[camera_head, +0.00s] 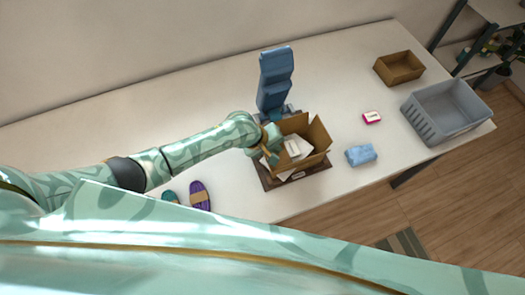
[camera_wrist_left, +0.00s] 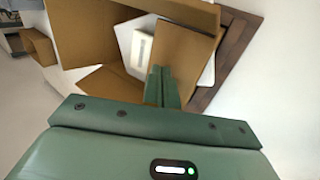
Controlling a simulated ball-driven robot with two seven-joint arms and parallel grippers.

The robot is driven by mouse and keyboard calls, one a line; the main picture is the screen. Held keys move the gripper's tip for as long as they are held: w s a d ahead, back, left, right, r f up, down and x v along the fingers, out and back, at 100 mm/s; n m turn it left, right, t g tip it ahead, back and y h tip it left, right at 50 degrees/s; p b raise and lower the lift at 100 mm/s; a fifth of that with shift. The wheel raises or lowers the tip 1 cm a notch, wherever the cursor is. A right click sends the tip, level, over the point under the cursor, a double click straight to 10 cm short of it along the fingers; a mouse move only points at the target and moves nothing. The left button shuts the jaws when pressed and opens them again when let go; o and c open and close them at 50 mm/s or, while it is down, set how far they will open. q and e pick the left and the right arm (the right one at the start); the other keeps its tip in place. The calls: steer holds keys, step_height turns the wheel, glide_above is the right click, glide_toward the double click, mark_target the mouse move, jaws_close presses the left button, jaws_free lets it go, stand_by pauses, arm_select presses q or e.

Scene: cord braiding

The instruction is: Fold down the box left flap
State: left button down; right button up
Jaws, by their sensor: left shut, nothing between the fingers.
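An open brown cardboard box (camera_head: 318,135) stands on a dark wooden base on the table, with its right flap raised. White items (camera_head: 294,147) lie inside it. My left gripper (camera_head: 271,153) is at the box's left side and covers most of the left flap in the head view. In the left wrist view, the fingers (camera_wrist_left: 160,76) are shut with nothing between them. My right gripper is not in view.
A tall blue-grey device (camera_head: 275,78) stands behind the box. A blue packet (camera_head: 361,155), a small red-and-white box (camera_head: 372,117), a brown open bin (camera_head: 399,67) and a grey crate (camera_head: 447,110) are to the right.

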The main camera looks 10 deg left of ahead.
arm_select(q)
steer(key=shift+s+r, duration=0.1)
steer(key=shift+r, duration=0.2)
steer(key=shift+f, duration=0.2)
steer(key=shift+f, duration=0.45)
stand_by(0.3)
step_height(320, 180, up, 8)
steer(key=p, duration=0.8)
steer(key=shift+p, duration=0.4)
